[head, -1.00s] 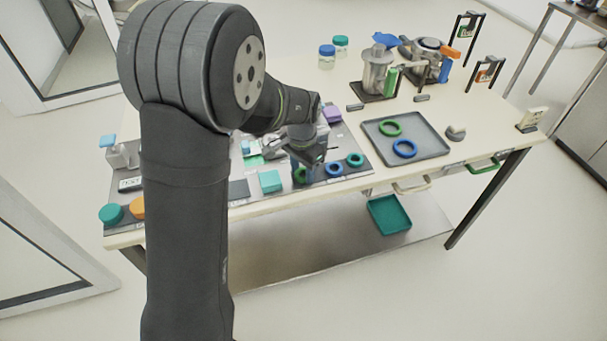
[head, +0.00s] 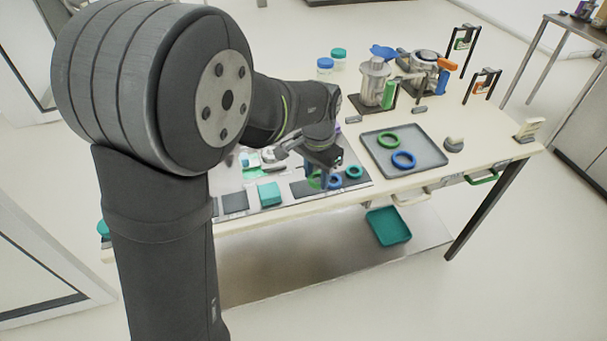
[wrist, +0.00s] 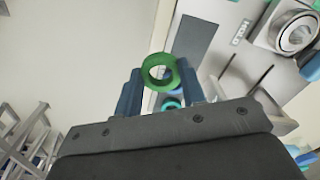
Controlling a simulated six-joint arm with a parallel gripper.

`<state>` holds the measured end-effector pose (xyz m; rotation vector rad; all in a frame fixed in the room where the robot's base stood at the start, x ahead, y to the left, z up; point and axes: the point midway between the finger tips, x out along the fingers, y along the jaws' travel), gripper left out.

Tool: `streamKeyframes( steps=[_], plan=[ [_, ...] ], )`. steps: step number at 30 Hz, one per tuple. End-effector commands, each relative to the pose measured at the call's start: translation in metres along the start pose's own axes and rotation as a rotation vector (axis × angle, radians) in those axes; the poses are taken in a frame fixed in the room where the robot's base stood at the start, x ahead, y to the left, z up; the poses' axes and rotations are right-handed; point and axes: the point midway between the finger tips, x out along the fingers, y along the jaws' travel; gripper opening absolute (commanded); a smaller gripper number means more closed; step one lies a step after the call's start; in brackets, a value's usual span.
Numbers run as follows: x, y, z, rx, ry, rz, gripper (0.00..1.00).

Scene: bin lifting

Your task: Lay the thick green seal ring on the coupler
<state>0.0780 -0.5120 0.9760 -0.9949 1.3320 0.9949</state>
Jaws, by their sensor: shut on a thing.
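My gripper (wrist: 160,90) is shut on a thick green ring (wrist: 158,72), which sits between its blue fingertips in the wrist view. In the head view, the held ring (head: 314,180) shows at the gripper's (head: 322,178) left side, above the dark strip on the front of the bench. The coupler is not certain to me: two metal fittings stand at the back right, a can-like one (head: 374,82) with a green handle and one (head: 424,60) with orange and blue handles. My gripper is well apart from both.
A blue ring (head: 335,182) and a teal ring (head: 353,171) lie close by the gripper. A grey tray (head: 420,148) holds a thinner green ring (head: 387,139) and a blue ring (head: 403,160). Dark frames stand at the back right edge.

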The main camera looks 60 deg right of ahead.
Motion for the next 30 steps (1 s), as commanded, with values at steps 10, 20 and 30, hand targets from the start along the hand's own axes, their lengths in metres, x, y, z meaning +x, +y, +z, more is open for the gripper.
streamKeyframes(
  steps=[10, 20, 30],
  plan=[
    [-0.034, 0.056, 0.000, -0.001, 0.001, 0.000, 0.15],
    [-0.039, -0.027, -0.021, -0.195, 0.000, 0.000, 0.15],
    [-0.036, -0.161, -0.019, -0.463, -0.001, 0.001, 0.15]
  ],
)
